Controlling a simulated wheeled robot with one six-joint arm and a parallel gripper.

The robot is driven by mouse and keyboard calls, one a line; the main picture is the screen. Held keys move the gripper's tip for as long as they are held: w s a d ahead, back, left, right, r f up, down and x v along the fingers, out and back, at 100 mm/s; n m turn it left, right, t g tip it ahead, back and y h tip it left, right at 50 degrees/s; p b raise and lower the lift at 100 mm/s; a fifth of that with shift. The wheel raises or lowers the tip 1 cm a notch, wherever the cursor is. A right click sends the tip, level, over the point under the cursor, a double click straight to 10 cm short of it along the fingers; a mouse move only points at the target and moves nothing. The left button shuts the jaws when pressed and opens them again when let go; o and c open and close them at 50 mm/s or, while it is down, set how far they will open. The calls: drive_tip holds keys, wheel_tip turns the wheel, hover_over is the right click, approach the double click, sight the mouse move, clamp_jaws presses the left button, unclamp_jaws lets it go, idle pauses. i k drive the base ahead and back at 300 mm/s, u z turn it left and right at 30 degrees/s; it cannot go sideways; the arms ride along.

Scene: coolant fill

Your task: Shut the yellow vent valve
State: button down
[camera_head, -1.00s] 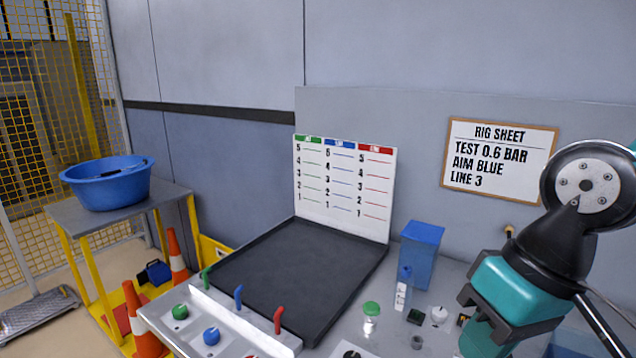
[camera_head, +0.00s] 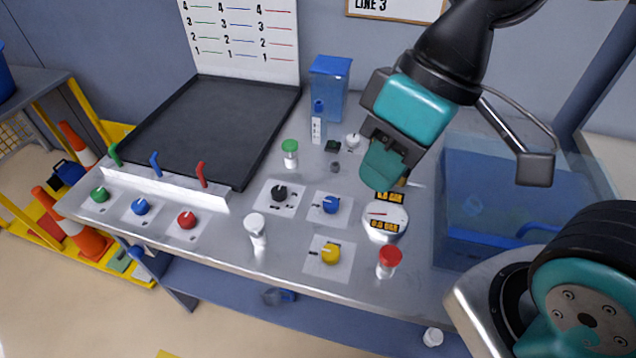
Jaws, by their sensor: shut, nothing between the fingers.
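The yellow vent valve (camera_head: 330,253) is a round yellow knob with a dark handle mark, on a pale square plate near the front edge of the steel bench. My gripper (camera_head: 382,172), with teal fingers, is shut and empty.
A red-capped bottle (camera_head: 388,262) stands right of the yellow valve, and a white bottle (camera_head: 256,230) stands left. A round gauge (camera_head: 385,220) is behind the red cap. A green-capped bottle (camera_head: 290,152) and a blue-lidded container (camera_head: 330,85) stand further back. A clear blue tank (camera_head: 490,225) is at the right.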

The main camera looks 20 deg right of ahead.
sight(331, 253)
drive_tip(key=z, duration=0.05)
drive_tip(key=k, duration=1.15)
drive_tip(key=u, duration=0.35)
drive_tip(key=i, duration=0.6)
drive_tip(key=z, duration=0.25)
